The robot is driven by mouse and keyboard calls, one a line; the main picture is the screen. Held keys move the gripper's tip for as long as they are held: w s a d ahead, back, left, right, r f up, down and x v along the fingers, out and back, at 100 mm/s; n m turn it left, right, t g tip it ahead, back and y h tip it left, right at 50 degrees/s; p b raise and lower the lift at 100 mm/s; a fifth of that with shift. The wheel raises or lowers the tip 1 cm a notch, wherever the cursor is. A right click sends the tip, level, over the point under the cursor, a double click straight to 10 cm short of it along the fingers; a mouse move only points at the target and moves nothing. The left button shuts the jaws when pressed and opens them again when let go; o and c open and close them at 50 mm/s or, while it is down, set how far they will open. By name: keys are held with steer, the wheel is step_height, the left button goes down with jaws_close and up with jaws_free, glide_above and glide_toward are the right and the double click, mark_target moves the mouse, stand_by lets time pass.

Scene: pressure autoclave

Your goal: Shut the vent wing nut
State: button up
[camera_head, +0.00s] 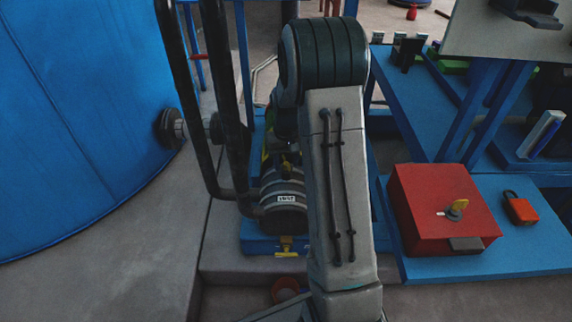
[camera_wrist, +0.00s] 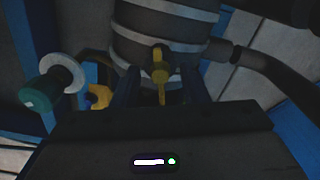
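A yellow wing nut (camera_wrist: 160,66) on a short stem shows in the wrist view, in front of a dark banded cylinder (camera_wrist: 165,25). My gripper (camera_wrist: 160,88) is open, with one finger on each side of the stem and a gap to it on both sides. How far the fingertips reach along the wing nut is hard to tell. In the head view the banded cylinder (camera_head: 283,190) carries a small white label, too small to read surely. A yellow part (camera_head: 286,166) shows on it. My arm hides my gripper in the head view.
Another yellow fitting (camera_wrist: 98,97) and a green-ended knob (camera_wrist: 40,92) are left of my gripper. A dark pipe (camera_wrist: 265,70) leaves the cylinder to the right. A large blue tank (camera_head: 80,110) stands left, and a red box (camera_head: 425,205) with a yellow key-like handle sits right.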

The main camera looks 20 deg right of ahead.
steer(key=shift+f, duration=0.15)
jaws_close()
